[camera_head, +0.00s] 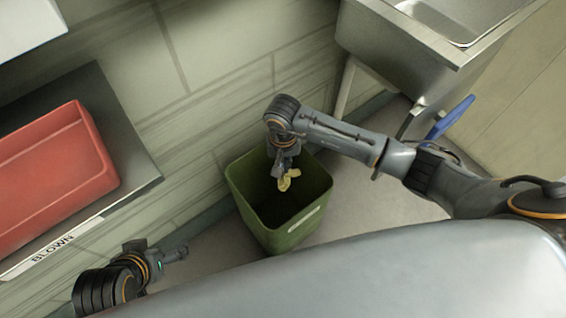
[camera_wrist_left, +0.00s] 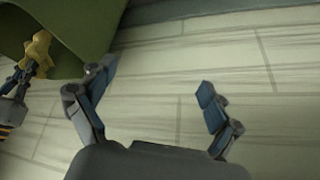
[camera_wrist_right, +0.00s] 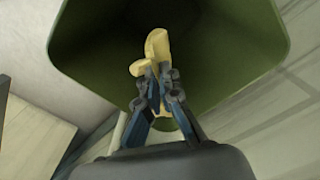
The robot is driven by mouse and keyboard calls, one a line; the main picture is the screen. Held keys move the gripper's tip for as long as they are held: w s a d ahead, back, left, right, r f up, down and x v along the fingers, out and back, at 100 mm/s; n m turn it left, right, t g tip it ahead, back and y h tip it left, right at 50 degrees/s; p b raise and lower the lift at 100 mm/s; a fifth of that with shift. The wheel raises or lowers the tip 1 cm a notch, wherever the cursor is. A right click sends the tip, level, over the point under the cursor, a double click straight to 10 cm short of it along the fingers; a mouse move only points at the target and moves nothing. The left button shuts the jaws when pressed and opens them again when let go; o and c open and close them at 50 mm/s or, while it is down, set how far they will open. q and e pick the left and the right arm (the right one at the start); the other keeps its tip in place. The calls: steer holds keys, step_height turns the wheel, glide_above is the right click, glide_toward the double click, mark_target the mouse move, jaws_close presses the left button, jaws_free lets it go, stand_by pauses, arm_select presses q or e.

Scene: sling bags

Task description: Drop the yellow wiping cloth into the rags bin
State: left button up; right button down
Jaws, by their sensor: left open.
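The yellow cloth (camera_head: 289,180) is small and crumpled and hangs from my right gripper (camera_head: 284,166) inside the outline of the green bin's mouth. The green bin (camera_head: 251,208) stands on the floor and bears a pale label with unreadable text. In the right wrist view the fingers (camera_wrist_right: 159,76) are closed on the cloth (camera_wrist_right: 157,47), with the bin's dark inside beyond. My left gripper (camera_head: 176,254) is at the lower left, apart from the bin. In the left wrist view its fingers (camera_wrist_left: 157,78) are spread and empty; the cloth also shows there (camera_wrist_left: 38,48).
A red tray (camera_head: 88,150) sits on a dark shelf labelled "BLOWN" (camera_head: 53,250) at the left. A metal sink (camera_head: 430,50) stands at the upper right, with a blue object (camera_head: 449,118) below it. Bare floor (camera_head: 365,190) lies right of the bin.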

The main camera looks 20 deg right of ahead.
arm_select(q)
steer(key=w+d+r+t+h+b, duration=0.1)
steer(key=w+d+r+t+b, duration=0.1)
steer(key=w+r+t, duration=0.3)
steer(key=shift+w+d+h, duration=0.3)
steer(key=shift+w+d, duration=0.2)
steer(key=shift+w, duration=1.25)
arm_select(e)
steer(key=shift+f, duration=1.45)
steer(key=c, duration=1.5)
jaws_free()
steer(key=o, duration=1.3)
arm_select(q)
steer(key=shift+s, duration=0.15)
